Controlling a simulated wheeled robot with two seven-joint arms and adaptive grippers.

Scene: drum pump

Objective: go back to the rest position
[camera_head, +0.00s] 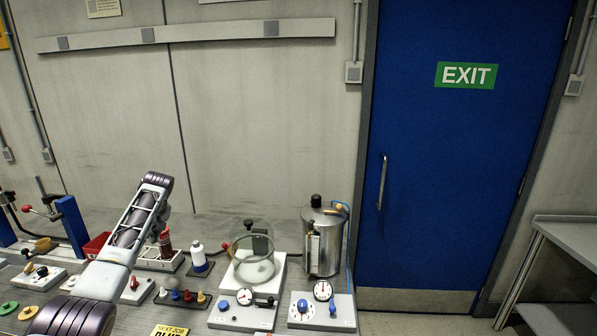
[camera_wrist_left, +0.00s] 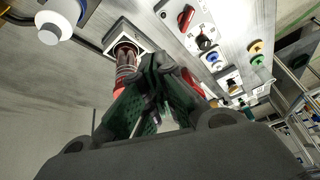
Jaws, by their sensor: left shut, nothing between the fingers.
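My left arm comes in from the lower left of the head view and bends at a dark joint above the bench; its gripper is mostly hidden behind the arm there. In the left wrist view my left gripper (camera_wrist_left: 158,66) has its green-padded fingers closed together with nothing between them. A red-and-dark bottle-like item (camera_head: 165,243) stands on a pale base just right of my arm. It also shows in the left wrist view (camera_wrist_left: 125,62), just left of the fingers; whether they touch cannot be told. My right gripper is not in view.
A red bin (camera_head: 96,245) sits left of my arm. A blue door (camera_head: 455,150) stands behind.

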